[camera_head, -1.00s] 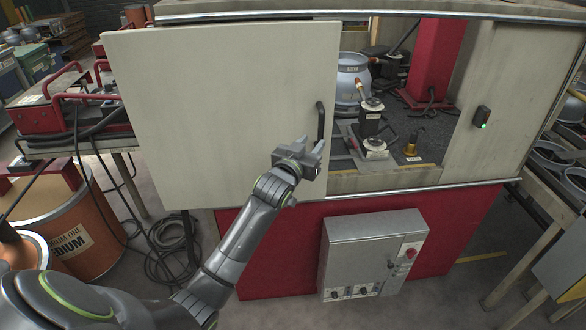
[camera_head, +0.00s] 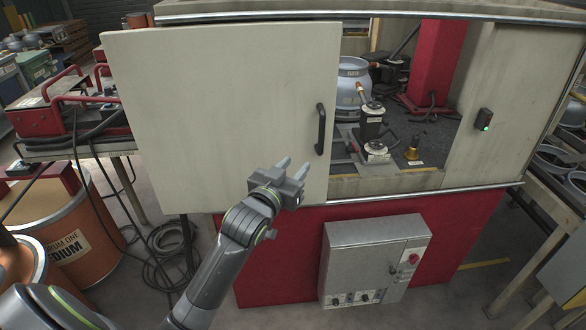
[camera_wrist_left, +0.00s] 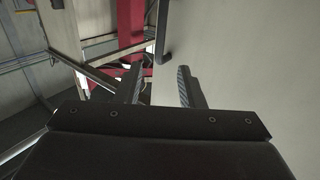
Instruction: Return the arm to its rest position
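My left gripper (camera_head: 293,170) is in front of the lower part of the pale sliding door (camera_head: 220,110) in the head view. Its two fingers are apart with nothing between them. The dark door handle (camera_head: 321,129) is above and to the right of the fingertips, clear of them. In the left wrist view the open fingers (camera_wrist_left: 160,88) show with a gap, and the handle (camera_wrist_left: 162,35) stands beyond them. My left arm comes in from the lower left. My right gripper is in neither view.
The door covers the left part of the booth; its right part is open, showing a grey cylinder (camera_head: 352,85) and a red column (camera_head: 436,50). A grey control box (camera_head: 372,262) is on the red front. Orange drums (camera_head: 75,235) and hoses are at left.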

